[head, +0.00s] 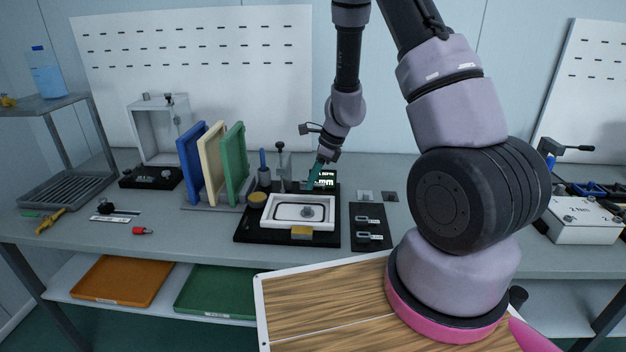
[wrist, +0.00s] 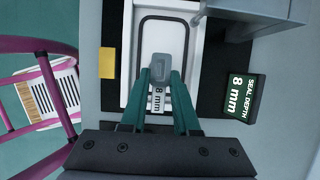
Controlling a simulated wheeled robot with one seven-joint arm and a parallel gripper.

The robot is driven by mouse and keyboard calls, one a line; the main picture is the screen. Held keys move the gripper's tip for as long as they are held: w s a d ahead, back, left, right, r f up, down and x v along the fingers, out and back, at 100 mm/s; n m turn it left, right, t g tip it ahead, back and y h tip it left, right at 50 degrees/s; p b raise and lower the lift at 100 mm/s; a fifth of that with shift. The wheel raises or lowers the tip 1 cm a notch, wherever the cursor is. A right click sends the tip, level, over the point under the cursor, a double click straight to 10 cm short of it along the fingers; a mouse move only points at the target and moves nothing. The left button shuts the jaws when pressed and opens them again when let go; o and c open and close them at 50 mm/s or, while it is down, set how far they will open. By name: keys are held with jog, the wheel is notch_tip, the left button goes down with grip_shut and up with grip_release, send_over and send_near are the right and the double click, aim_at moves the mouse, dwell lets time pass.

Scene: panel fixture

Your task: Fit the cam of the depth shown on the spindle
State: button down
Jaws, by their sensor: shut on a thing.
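My gripper (head: 313,185) is over the back of the black fixture base (head: 246,233). In the wrist view its green fingers (wrist: 160,85) are closed on a grey cam (wrist: 159,67) with a white tag reading "8 mm". The cam is over the white frame (wrist: 131,60), inside which a black rounded outline runs. The display (wrist: 240,97) reads "SEAL DEPTH 8 mm"; it also shows behind the frame in the head view (head: 327,175). A grey round part (head: 308,212) sits in the frame's middle. I cannot make out the spindle or whether the cam touches anything.
A black holder (head: 370,248) with two labelled grey pieces stands right of the fixture. Blue, cream and green panels (head: 235,160) stand upright to its left. A post with a knob (head: 282,160) rises behind the frame.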

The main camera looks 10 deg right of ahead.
aim_at(322, 184)
jog(key=shift+f, duration=2.9)
jog(key=shift+f, duration=1.55)
jog(key=c, duration=0.6)
grip_release()
jog(key=v, duration=1.1)
jog(key=shift+d+f, duration=0.1)
